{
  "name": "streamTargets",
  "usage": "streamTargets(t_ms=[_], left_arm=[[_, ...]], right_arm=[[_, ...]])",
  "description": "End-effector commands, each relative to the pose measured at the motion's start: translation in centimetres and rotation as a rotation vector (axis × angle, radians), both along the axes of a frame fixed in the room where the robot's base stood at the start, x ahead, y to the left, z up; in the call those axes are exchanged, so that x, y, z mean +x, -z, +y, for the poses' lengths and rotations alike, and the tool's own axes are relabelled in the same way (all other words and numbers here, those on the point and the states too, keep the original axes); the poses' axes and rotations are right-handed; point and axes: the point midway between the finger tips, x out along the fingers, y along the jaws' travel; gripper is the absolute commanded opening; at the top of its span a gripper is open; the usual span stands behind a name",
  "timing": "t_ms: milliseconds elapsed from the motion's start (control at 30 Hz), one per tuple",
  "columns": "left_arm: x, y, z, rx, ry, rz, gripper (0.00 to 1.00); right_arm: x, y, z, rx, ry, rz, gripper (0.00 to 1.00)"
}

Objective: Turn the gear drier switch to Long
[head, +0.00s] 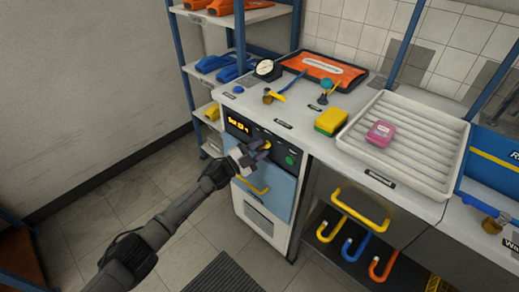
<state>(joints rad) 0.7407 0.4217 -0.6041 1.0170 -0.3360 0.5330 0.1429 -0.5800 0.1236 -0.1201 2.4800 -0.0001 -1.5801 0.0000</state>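The gear drier is a white and blue cabinet (262,222) under the counter, with a dark control panel (238,122) along its top. The panel has a lit orange display (239,124), a yellow switch knob (267,146) and a green round button (290,160). The switch marks are too small to read or hidden. My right gripper is out of view.
A yellow drawer handle (253,187) sits just below my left gripper. The counter above holds a dial gauge (267,69), a yellow sponge (331,121) and a white ribbed tray (400,163) with a pink item. Shelves stand behind to the left. The floor at left is clear.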

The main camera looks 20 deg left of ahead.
Motion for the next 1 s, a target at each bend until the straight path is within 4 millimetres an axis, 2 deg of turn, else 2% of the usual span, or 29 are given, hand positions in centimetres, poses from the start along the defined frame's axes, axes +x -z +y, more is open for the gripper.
streamTargets(t_ms=[33,100,467,1000], left_arm=[[0.0,0.0,0.0,-0.001,0.0,0.001,0.33],[0.0,0.0,0.0,-0.001,0.0,0.001,0.39],[-0.6,0.2,0.5,-0.002,0.0,0.002,0.39],[-7.9,2.5,6.5,0.0,0.0,0.003,0.39]], right_arm=[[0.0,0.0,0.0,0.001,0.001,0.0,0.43],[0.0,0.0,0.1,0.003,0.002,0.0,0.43],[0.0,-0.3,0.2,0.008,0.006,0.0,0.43],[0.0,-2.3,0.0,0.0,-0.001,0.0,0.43]])
